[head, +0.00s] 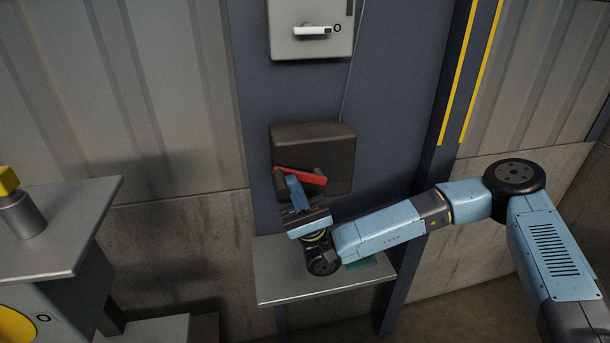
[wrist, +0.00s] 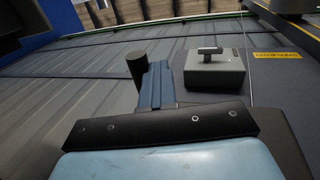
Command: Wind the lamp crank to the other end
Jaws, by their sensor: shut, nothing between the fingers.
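The lamp crank is a red bar (head: 311,177) on the front of a dark box (head: 326,143) on the blue-grey panel. It lies nearly level, its left end slightly higher. A dark knob (head: 279,184) stands at its left end. In the wrist view a dark round knob (wrist: 136,68) shows just left of my fingers. My gripper (head: 292,179) is in front of the bar, its blue fingers shut together with nothing between them. They also show in the wrist view (wrist: 158,72), close beside the knob; I cannot tell if they touch. The fingers hide part of the bar.
A grey switch box (head: 296,45) with a white handle is above, also in the wrist view (wrist: 214,75). A small metal shelf (head: 285,292) lies below my wrist. At left is a grey bench (head: 70,220) with a yellow-topped cylinder (head: 20,212).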

